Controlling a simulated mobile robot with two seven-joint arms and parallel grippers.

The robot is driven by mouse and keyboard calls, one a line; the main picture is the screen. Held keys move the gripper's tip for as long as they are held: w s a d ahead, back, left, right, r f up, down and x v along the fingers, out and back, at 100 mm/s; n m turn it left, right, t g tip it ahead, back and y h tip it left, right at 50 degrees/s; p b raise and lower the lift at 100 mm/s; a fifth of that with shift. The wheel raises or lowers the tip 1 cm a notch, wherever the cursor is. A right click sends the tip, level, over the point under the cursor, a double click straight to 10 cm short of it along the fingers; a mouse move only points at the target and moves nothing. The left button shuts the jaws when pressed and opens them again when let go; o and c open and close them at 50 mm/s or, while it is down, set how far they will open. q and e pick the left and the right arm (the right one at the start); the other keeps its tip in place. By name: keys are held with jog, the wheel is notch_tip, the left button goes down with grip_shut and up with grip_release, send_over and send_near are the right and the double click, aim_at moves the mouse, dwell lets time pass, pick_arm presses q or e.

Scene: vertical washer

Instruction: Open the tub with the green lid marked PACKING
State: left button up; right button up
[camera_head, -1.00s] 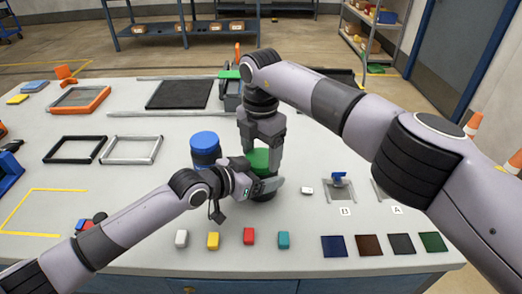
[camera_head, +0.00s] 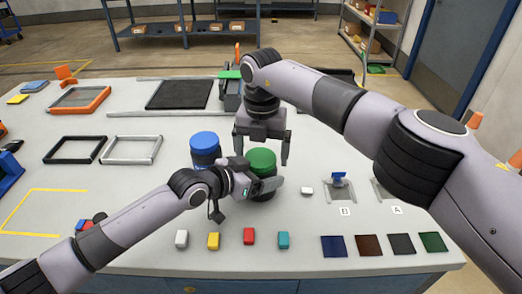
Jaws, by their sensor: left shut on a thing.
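The tub with the green lid (camera_head: 262,160) stands on the bench, front middle, and the lid sits on top of it. Its dark body (camera_head: 262,197) is mostly covered by my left gripper (camera_head: 262,184), which is shut on the tub from the left front. No lettering can be read. My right gripper (camera_head: 262,150) points down over the green lid with its two fingers spread apart and empty. The fingertips are near the lid's back edge and look clear of it.
A tub with a blue lid (camera_head: 205,142) stands close on the left, beside my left arm. Coloured blocks (camera_head: 249,236) and colour plates (camera_head: 370,246) line the front edge. A blue-handled fixture (camera_head: 339,184) stands to the right. Frames (camera_head: 131,150) lie left.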

pick_arm(q)
jog(key=shift+d, duration=0.15)
pick_arm(e)
jog(key=shift+a, duration=0.2)
pick_arm(q)
jog(key=shift+s, duration=0.1)
pick_arm(e)
jog(key=shift+r, duration=0.5)
notch_tip(320, 180, up, 4)
jog(key=shift+s+f, duration=0.1)
jog(key=shift+f, duration=0.05)
jog(key=shift+c, duration=0.3)
jog(key=shift+d+r+m, duration=0.15)
jog(key=shift+r+m, duration=0.95)
jog(key=shift+r, duration=0.35)
jog(key=shift+f, duration=3.8)
jog(key=c, duration=1.1)
jog(key=o, duration=1.2)
jog(key=shift+c, duration=0.2)
